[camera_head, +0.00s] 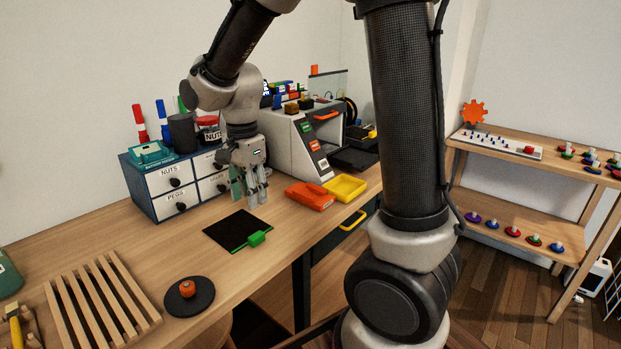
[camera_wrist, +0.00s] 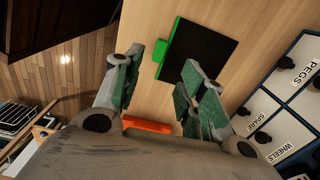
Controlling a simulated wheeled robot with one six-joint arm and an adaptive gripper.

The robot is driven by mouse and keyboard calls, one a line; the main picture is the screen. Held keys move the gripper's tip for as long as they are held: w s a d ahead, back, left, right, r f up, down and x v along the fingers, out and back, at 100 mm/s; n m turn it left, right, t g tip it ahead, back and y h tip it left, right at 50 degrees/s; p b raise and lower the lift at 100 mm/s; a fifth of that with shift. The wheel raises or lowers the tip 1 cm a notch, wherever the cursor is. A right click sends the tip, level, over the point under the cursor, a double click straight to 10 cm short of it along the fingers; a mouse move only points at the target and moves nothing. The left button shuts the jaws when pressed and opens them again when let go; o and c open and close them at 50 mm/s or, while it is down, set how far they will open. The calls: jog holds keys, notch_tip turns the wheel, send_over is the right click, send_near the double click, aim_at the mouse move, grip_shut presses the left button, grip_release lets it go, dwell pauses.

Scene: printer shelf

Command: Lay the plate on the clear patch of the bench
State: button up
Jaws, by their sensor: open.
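The plate (camera_head: 232,229) is a flat black square with a green edge and a green tab (camera_head: 257,239). It lies flat on the wooden bench, with bare wood around it. In the wrist view the plate (camera_wrist: 207,50) shows ahead of the fingers, its green tab (camera_wrist: 160,56) at its left side. My gripper (camera_head: 252,193) is open and empty, above the bench just behind the plate and apart from it. Its green-padded fingers also show in the wrist view (camera_wrist: 172,72), spread wide with nothing between them.
A blue drawer cabinet (camera_head: 143,189) stands left of my gripper, and a white printer (camera_head: 287,143) stands behind. An orange object (camera_head: 310,196) and a yellow tray (camera_head: 345,187) lie to the right. A wooden slatted rack (camera_head: 100,300) and a black disc (camera_head: 205,297) are in front.

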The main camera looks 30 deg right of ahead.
jog(key=s+d+r+n+t, duration=0.2)
jog(key=s+d+r+n, duration=0.3)
jog(key=s+d+n, duration=0.2)
jog(key=s+d+r+n+t, duration=0.2)
jog(key=s+d+r+n, duration=0.4)
jog(key=s, duration=0.5)
jog(key=shift+s+d+n, duration=0.4)
jog(key=shift+d+n, duration=0.1)
jog(key=shift+d, duration=0.2)
